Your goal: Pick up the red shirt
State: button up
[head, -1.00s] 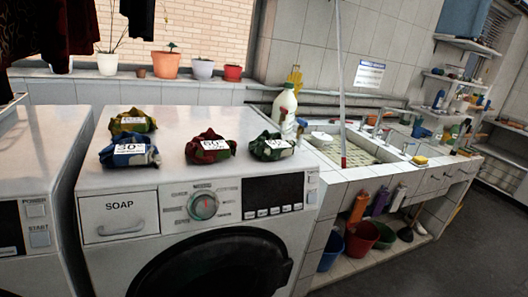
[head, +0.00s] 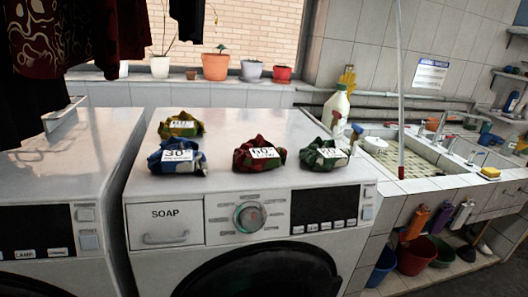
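The red shirt (head: 259,156) is a crumpled dark red bundle with a white label. It sits on top of the washing machine (head: 230,120), near the front edge above the dial. A blue bundle (head: 177,158) with a white label reading 30 lies to its left. A yellow-green bundle (head: 181,125) lies behind the blue one. A green bundle (head: 325,154) with a label lies to the right of the red one. The bundles rest apart from the red one. My gripper does not show in the head view.
A second washing machine (head: 60,160) stands at the left, with dark clothes (head: 60,40) hanging above it. A white bottle (head: 337,108) stands behind the green bundle. A tiled sink (head: 410,160) with a thin vertical pole lies to the right. Potted plants (head: 215,66) line the sill.

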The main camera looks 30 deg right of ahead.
aim_at(257, 154)
jog(key=i, duration=1.35)
jog(key=u, duration=0.1)
